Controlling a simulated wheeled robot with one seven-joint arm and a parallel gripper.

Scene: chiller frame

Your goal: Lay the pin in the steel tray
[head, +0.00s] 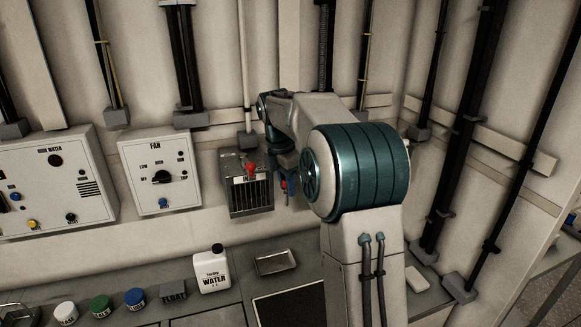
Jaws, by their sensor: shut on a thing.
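The steel tray (275,263) is a small, shallow, shiny rectangle lying empty on the grey counter below the wall boxes. My gripper (286,186) is beside the right side of the grilled grey box, well above the tray. It is small in the view and partly hidden by my arm. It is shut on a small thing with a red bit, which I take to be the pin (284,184). The pin's shape and tilt are too small to make out.
A FAN panel (160,172) and a larger control panel (55,180) are at left. A white WATER jug (212,270) stands left of the tray. Several capped jars line the counter's left; a dark panel (290,308) lies in front.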

